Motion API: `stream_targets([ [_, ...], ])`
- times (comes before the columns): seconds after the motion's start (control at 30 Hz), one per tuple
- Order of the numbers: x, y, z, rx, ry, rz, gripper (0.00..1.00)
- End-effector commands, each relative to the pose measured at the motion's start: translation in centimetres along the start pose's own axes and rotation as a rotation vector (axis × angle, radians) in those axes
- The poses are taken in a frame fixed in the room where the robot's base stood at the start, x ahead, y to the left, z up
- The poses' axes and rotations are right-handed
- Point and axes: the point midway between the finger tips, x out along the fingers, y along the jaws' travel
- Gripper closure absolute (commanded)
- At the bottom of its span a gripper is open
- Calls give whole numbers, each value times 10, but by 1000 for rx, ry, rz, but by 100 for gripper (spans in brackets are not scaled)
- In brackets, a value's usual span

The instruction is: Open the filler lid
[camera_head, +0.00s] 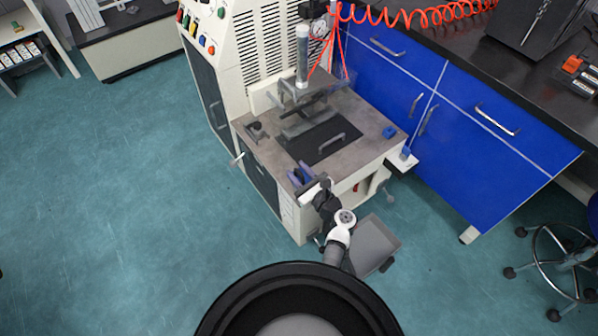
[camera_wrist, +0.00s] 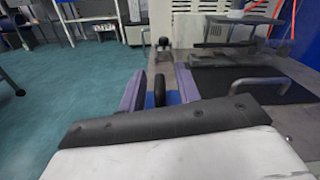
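My gripper (camera_head: 301,174) is at the front left corner of the rheometer's work surface. In the wrist view its two purple fingers (camera_wrist: 160,77) stand apart, with gaps on both sides of a dark rounded knob (camera_wrist: 159,91) between them. Blue shows around the knob's base; the knob is hidden in the head view. A dark plate (camera_head: 322,130) with a grey bar handle (camera_head: 332,143) lies flat on the work surface, right of my gripper. The handle also shows in the wrist view (camera_wrist: 262,82). I cannot tell which part is the filler lid.
The rheometer (camera_head: 262,40) rises behind its work surface (camera_head: 362,118). Blue cabinets (camera_head: 450,150) stand to the right. Open floor (camera_head: 110,200) lies left.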

Motion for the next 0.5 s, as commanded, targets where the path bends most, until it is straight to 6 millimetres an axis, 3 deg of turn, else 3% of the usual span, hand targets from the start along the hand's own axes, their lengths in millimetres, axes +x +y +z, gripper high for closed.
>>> stream_targets([
  [0.13, 0, 0, 0, 0, 0, 0, 67],
  [0.37, 0, 0, 0, 0, 0, 0, 97],
  [0.5, 0, 0, 0, -1, 0, 0, 100],
])
